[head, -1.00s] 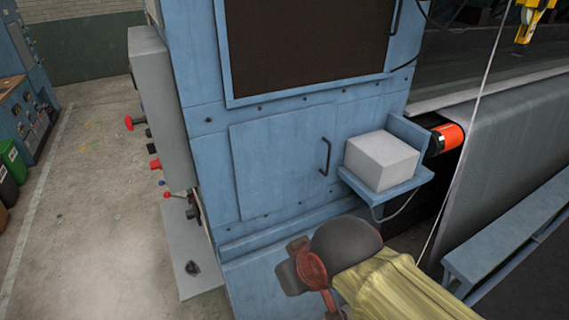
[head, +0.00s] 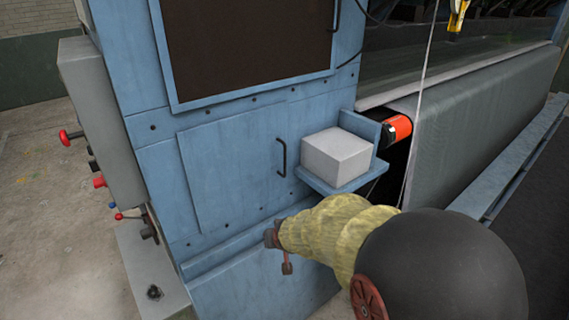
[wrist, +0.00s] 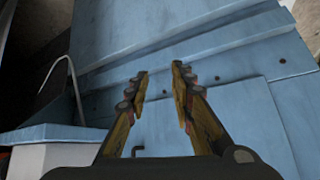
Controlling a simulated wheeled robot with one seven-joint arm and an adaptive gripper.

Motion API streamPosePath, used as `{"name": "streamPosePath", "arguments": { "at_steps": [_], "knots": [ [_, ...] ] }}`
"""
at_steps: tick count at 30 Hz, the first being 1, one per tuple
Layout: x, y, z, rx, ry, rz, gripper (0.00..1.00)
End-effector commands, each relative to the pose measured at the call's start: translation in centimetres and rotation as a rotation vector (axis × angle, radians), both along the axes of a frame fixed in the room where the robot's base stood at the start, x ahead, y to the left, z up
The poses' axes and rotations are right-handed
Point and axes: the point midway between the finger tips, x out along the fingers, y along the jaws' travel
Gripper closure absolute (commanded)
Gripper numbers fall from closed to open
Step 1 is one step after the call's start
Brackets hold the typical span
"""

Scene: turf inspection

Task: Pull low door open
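The low door (head: 225,165) is a blue panel on the blue cabinet's front, below the dark panel, and looks shut. Its black bar handle (head: 282,157) is upright near the door's right edge. In the wrist view, a small dark hooked piece that looks like the handle (wrist: 138,150) shows low between the fingers, partly hidden. My gripper (wrist: 160,74) is open, with its two fingers apart and nothing between the tips. In the head view, my gripper (head: 278,250) is below and apart from the handle, at the end of my yellow-sleeved arm.
A white box (head: 337,155) sits on a blue shelf (head: 342,187) just right of the handle. The shelf also shows in the wrist view (wrist: 60,133). An orange cylinder (head: 398,130) is beyond the box. A grey control box (head: 102,120) with knobs stands left of the cabinet.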

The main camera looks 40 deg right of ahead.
Motion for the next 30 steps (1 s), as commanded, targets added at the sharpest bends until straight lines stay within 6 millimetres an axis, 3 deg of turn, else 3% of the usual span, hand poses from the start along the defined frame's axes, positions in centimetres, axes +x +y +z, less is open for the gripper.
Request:
{"name": "streamPosePath", "arguments": {
  "at_steps": [2, 5, 8, 12, 15, 18, 23, 30],
  "knots": [
    [2.2, -2.9, -0.7, -0.054, -0.093, -0.043, 0.76],
    [4.8, -6.2, 0.2, -0.142, -0.228, -0.084, 0.76],
    [7.1, -8.6, 2.8, -0.24, -0.373, -0.115, 0.76],
    [8.9, -10.9, 8.7, -0.375, -0.569, -0.147, 0.76],
    [9.2, -11.6, 12.1, -0.445, -0.664, -0.164, 0.76],
    [9.1, -11.9, 13.8, -0.485, -0.714, -0.169, 0.76],
    [9.8, -12.5, 14.5, -0.505, -0.732, -0.17, 0.76],
    [12.7, -14.6, 14.3, -0.503, -0.729, -0.17, 0.76]
  ]
}}
